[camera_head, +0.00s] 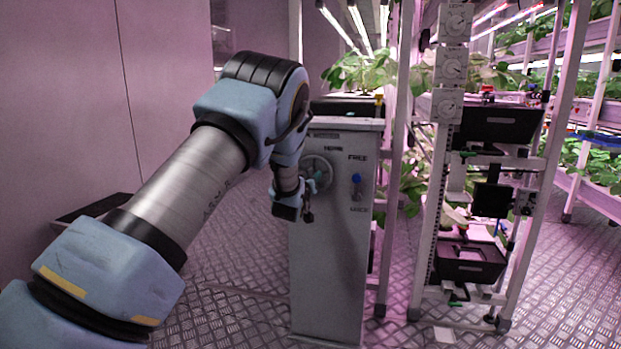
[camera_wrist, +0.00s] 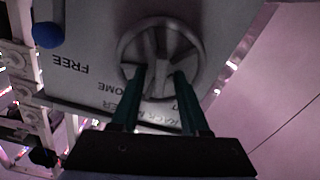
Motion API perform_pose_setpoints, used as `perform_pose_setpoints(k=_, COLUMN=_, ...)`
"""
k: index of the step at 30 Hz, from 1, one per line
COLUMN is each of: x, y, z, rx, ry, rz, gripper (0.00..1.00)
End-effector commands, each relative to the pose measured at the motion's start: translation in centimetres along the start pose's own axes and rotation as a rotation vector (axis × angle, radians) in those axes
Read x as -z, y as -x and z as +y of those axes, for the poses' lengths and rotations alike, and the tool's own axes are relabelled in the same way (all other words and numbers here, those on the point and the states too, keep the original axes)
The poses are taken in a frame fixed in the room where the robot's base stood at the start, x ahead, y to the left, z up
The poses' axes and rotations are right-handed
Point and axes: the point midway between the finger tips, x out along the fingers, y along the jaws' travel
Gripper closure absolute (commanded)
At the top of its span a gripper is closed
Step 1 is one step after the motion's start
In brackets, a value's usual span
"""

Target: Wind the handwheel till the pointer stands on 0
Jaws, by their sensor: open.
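The grey spoked handwheel (camera_head: 318,168) is on the upper front of a grey cabinet, partly hidden by my gripper (camera_head: 309,186). In the wrist view the handwheel (camera_wrist: 122,48) fills the top middle. The dark green fingers of my gripper (camera_wrist: 162,74) are apart and reach over its rim, with a spoke showing between them. I cannot tell whether they touch it. Several white dials with pointers, one of them the middle dial (camera_head: 452,68), are stacked on the rack post at the right. Their figures are too small to read, and no 0 can be made out.
The cabinet (camera_head: 328,265) also bears a blue-knobbed lever (camera_head: 357,179), its knob up toward the FREE label; the knob (camera_wrist: 47,35) shows in the wrist view. A white rack with black trays (camera_head: 497,127) stands to the right.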

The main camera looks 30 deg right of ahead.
Motion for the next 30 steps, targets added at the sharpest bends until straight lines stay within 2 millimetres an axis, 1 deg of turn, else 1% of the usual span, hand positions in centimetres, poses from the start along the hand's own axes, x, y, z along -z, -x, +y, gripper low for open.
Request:
perform_pose_setpoints(k=6, x=-0.01, y=-0.02, z=-0.02, rx=0.0, ry=0.0, rz=0.0, gripper=0.55)
perform_pose_setpoints(k=18, x=-0.01, y=0.0, z=-0.01, rx=0.0, ry=0.0, rz=0.0, gripper=1.0)
perform_pose_setpoints(k=30, x=-0.01, y=0.0, z=-0.02, rx=0.0, ry=-0.001, rz=0.0, gripper=1.0)
